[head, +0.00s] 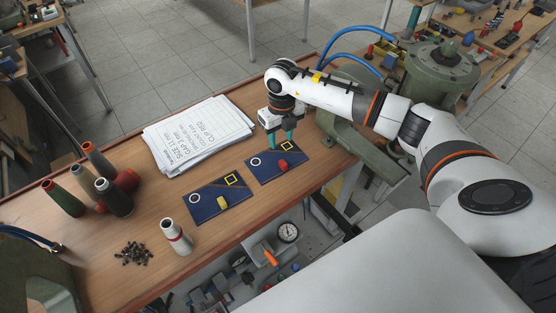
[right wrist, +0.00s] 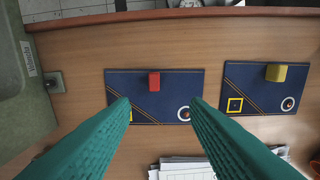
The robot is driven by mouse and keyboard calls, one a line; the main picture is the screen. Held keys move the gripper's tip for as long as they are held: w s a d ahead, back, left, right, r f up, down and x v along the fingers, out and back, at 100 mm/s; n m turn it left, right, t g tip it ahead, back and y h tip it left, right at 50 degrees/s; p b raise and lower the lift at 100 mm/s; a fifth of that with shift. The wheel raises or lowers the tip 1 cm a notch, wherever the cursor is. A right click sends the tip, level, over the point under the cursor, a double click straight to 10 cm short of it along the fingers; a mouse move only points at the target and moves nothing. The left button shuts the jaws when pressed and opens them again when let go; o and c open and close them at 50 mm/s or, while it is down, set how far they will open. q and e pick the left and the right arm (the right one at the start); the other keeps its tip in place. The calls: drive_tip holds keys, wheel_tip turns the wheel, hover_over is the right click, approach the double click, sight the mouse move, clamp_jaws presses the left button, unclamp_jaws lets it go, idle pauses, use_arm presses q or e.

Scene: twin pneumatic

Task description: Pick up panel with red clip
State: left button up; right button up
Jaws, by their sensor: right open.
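The dark blue panel with the red clip (head: 266,176) lies flat on the wooden bench, to the right of a similar panel with a yellow clip (head: 207,211). Its red clip (head: 282,164) sits near its front edge. My right gripper (head: 280,143) points down above the back part of the red-clip panel, with green fingers apart and nothing between them. In the right wrist view the red-clip panel (right wrist: 150,104) shows between and beyond the open fingers (right wrist: 160,104); the yellow-clip panel (right wrist: 262,123) is to its right. My left gripper is not in view.
Several thread cones (head: 113,198), a pale spool (head: 176,237) and small dark parts (head: 134,253) stand or lie at left. A green machine (head: 440,75) with blue hoses is at right.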

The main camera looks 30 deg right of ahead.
drive_tip(key=b, duration=0.4)
hover_over(282, 162)
wheel_tip(282, 162, down, 6)
drive_tip(key=shift+a+f, duration=0.15)
drive_tip(key=shift+f, duration=0.05)
drive_tip(key=f+b, duration=0.1)
drive_tip(key=f, duration=0.1)
drive_tip(key=f+b, duration=0.2)
drive_tip(key=f, duration=0.1)
drive_tip(key=shift+w+d+f+b, duration=0.1)
drive_tip(key=shift+d+f+b, duration=0.15)
drive_tip(key=shift+f+b, duration=0.05)
drive_tip(key=shift+r, duration=0.1)
clamp_jaws()
